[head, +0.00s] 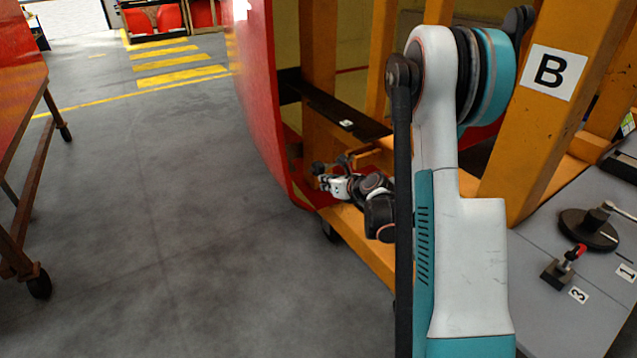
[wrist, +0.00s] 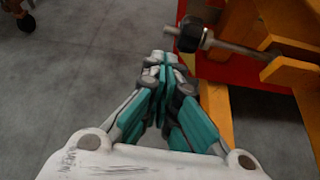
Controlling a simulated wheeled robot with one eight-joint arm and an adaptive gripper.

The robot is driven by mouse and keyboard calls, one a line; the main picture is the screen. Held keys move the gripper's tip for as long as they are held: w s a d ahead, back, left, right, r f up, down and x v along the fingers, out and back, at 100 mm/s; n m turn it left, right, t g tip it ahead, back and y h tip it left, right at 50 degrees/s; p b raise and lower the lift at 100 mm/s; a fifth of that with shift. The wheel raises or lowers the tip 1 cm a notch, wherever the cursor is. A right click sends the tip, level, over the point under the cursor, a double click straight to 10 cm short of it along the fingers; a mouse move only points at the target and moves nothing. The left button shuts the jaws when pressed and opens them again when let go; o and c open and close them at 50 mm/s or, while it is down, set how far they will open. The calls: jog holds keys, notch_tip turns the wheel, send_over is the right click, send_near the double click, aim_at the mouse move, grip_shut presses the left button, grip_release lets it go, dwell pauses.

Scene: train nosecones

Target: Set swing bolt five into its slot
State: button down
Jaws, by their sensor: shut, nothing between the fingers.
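A swing bolt, a grey metal rod with a dark round nut near its free end, shows in the wrist view (wrist: 232,47). Its number cannot be read. The rod runs right to an orange-yellow bracket (wrist: 290,72) with prongs; I cannot tell whether it lies in the slot between them. My gripper (wrist: 163,60) is shut and empty, its fingertips just left of and below the nut, apparently apart from it. In the head view my gripper (head: 322,178) is small, low beside the red nosecone's edge and the orange frame; the bolt there is too small to make out surely.
The red nosecone (head: 262,110) stands left of the orange frame post marked B (head: 548,72). A grey bench (head: 560,310) with a red-handled clamp (head: 570,262) is at the right. A red wheeled cart (head: 22,75) is at the left. The grey floor between is clear.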

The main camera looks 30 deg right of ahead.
jog(key=b+x, duration=0.3)
jog(key=x, duration=0.6)
jog(key=shift+w, duration=0.2)
